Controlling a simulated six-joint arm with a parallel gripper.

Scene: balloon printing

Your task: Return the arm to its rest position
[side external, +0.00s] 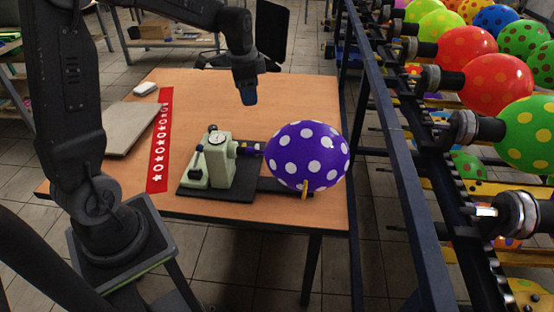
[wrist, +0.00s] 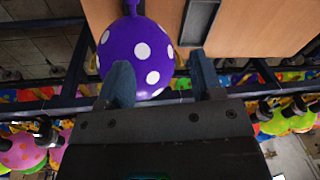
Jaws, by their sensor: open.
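My gripper (side external: 249,97) hangs above the wooden table (side external: 215,95), up and to the left of the purple balloon in the side view. In the wrist view my gripper (wrist: 162,85) shows two blue fingers spread apart with nothing held between them. The purple balloon with white dots (side external: 307,156) sits at the right end of the green device with a dial (side external: 216,158). The balloon also shows beyond the fingers in the wrist view (wrist: 128,52), apart from them.
A red strip with white stars (side external: 160,150) and a grey flat panel (side external: 130,128) lie on the left of the table. A small white item (side external: 145,88) lies behind them. A dark blue rail frame (side external: 385,130) and rows of dotted balloons (side external: 495,82) stand at the right.

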